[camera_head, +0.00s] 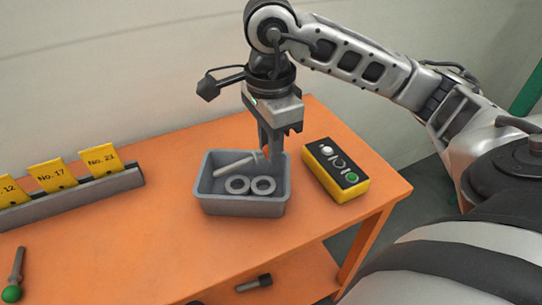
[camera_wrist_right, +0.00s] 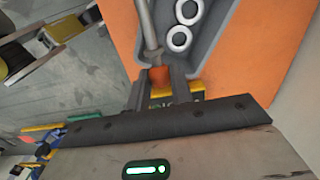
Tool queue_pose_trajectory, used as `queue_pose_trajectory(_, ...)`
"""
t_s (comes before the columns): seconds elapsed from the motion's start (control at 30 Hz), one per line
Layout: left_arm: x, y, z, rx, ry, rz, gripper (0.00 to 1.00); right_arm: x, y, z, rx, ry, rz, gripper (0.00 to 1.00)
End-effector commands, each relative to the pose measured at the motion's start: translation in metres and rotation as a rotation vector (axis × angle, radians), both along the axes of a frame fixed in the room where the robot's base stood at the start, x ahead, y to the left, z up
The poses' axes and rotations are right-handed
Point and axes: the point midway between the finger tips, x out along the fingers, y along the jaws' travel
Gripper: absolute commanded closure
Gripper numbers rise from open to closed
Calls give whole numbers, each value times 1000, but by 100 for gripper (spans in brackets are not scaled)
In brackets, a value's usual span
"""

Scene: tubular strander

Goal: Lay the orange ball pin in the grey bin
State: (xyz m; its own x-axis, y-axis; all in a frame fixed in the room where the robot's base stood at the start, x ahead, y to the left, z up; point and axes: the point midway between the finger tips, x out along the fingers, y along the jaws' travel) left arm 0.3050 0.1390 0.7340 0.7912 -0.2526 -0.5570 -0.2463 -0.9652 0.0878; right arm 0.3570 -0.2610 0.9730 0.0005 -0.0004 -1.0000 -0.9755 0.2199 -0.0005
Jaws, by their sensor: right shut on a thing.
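My right gripper (camera_head: 271,153) points down into the grey bin (camera_head: 242,207) from above, at the bin's back right. It is shut on the orange ball pin (camera_head: 234,165), whose grey shaft reaches left across the bin. In the right wrist view the orange end (camera_wrist_right: 160,75) sits between the fingers and the shaft (camera_wrist_right: 147,24) runs away over the bin (camera_wrist_right: 208,52). I cannot tell whether the pin touches the bin. My left gripper is not in view.
Two grey rings (camera_head: 250,185) lie in the bin. A yellow control box (camera_head: 336,170) stands right of it on the orange table (camera_head: 170,225). A rack with yellow number cards (camera_head: 52,174) is at left. A green ball pin (camera_head: 13,292) lies front left. The lower shelf holds a dark-ended pin (camera_head: 255,283).

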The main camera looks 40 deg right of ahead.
Motion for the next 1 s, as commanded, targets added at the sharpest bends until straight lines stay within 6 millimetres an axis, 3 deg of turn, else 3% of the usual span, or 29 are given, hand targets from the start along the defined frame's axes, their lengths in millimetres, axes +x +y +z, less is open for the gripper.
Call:
queue_pose_trajectory(0.3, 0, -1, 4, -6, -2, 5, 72, 12, -15, -27, -2, 4, -1, 100)
queue_pose_trajectory(0.5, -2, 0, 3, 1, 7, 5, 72, 12, -14, -50, -1, 1, 1, 100)
queue_pose_trajectory(1.0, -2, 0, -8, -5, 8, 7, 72, 12, -14, -60, 0, -2, 1, 100)
